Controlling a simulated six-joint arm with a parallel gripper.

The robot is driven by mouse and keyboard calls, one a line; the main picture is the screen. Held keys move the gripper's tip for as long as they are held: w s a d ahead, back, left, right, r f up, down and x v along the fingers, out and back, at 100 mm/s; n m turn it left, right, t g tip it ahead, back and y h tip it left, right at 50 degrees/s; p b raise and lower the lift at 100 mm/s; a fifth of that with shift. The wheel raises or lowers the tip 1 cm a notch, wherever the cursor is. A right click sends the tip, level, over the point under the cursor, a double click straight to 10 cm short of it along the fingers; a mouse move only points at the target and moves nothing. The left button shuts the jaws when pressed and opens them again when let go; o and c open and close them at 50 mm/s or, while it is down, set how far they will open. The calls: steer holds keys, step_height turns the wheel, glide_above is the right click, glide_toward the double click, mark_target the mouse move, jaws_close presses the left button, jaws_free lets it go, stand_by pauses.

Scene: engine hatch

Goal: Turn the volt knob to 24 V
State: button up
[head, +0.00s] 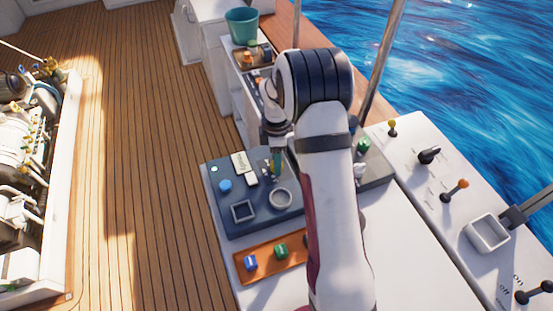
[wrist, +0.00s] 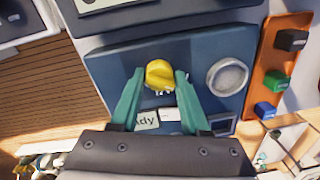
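A yellow knob (wrist: 160,74) sits on the blue panel (wrist: 112,62), with small partly covered lettering beside it. My gripper (wrist: 160,78) is over the panel with its two green fingers on either side of the knob. Small gaps seem to show between the fingers and the knob, so it looks open around it. In the head view my gripper (head: 277,162) points down at the blue panel (head: 262,222), and my arm covers much of the panel's right side. The knob's pointer and any 24 V mark cannot be read.
The panel also holds a round ring (head: 280,198), a square frame (head: 243,211), a blue button (head: 225,186) and white labels (head: 240,163). An orange tray (head: 266,271) with coloured blocks lies beside it. Levers (head: 430,155) stand on the right console.

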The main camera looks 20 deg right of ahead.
steer(key=shift+w, duration=0.1)
jaws_close()
steer(key=m, duration=0.6)
steer(key=shift+w+d+r, duration=0.1)
steer(key=m, duration=0.5)
steer(key=shift+t, duration=0.3)
steer(key=m, duration=0.6)
steer(key=shift+d+m, duration=0.1)
steer(key=shift+m, duration=0.3)
steer(key=m, duration=0.4)
steer(key=shift+m, duration=0.3)
steer(key=shift+s+m, duration=0.2)
steer(key=shift+m, duration=0.1)
steer(key=shift+s, duration=0.1)
